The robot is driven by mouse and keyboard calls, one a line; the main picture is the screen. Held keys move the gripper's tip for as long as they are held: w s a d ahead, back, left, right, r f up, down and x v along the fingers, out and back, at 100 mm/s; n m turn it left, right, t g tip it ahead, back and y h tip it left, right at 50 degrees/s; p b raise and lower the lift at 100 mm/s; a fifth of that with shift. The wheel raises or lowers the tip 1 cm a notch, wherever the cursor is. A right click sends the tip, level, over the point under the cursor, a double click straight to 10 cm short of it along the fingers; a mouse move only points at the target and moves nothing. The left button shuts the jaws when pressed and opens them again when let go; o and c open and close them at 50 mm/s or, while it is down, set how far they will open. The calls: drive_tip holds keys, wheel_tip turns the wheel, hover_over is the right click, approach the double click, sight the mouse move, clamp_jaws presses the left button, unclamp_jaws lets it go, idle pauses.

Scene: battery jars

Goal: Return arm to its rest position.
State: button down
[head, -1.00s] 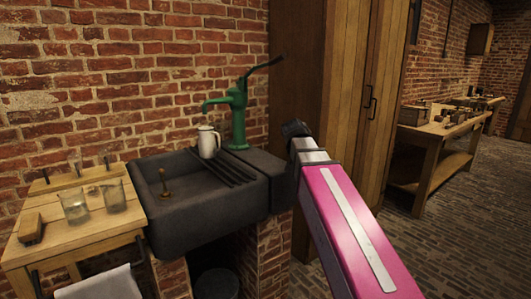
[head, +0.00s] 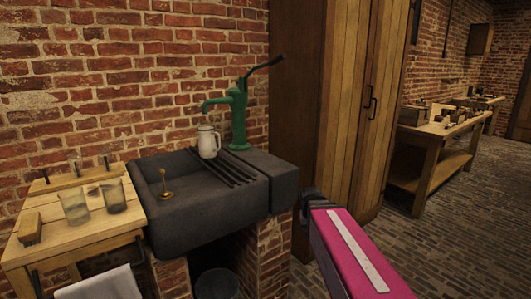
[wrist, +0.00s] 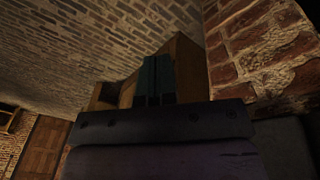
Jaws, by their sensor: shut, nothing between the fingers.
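My arm, pink with a pale stripe, reaches in from the lower right of the head view, with its dark far end beside the right end of the sink. In the wrist view my gripper (wrist: 156,62) shows as two dark teal fingers side by side, shut with nothing between them. The wrist view is dim and tilted, with brick surfaces and a wooden piece behind the fingers.
A dark stone sink (head: 185,212) with a green pump (head: 238,118) and white jug (head: 208,142) stands at centre. A wooden table (head: 75,240) with glass jars (head: 74,206) is at left. A tall cabinet (head: 345,100) stands behind my arm. Brick floor (head: 440,250) is open at right.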

drive_tip(key=s+f+n+g+y, duration=0.1)
drive_tip(key=s+f, duration=0.6)
drive_tip(key=f, duration=0.2)
drive_tip(key=shift+d+g+y, duration=0.15)
drive_tip(key=shift+g+y, duration=0.15)
idle(1.8)
